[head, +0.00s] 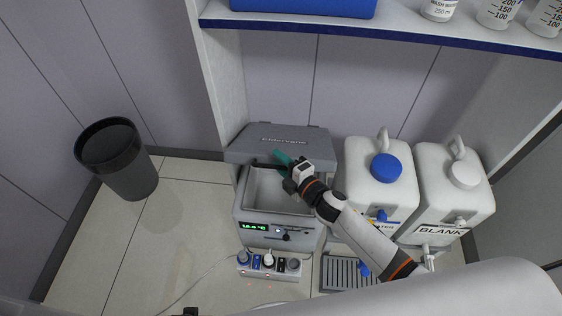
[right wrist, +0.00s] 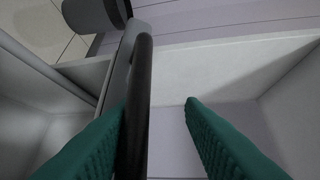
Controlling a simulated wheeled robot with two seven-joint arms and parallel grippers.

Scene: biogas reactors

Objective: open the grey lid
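The grey lid (head: 290,141) of the water bath is raised at the back of the bath, and the open basin (head: 262,190) shows below it. My right gripper (head: 281,158) reaches over the basin to the lid's front edge. In the right wrist view its green fingers (right wrist: 156,104) are apart. A dark bar (right wrist: 138,90), seemingly the lid's handle, runs between them, close to the left finger; whether they touch cannot be told. My left gripper is not in view.
Two white canisters, one blue-capped (head: 375,190) and one white-capped (head: 455,190), stand right of the bath. A socket strip (head: 270,266) lies in front. A black bin (head: 118,160) stands left on open floor. A shelf (head: 400,30) hangs above.

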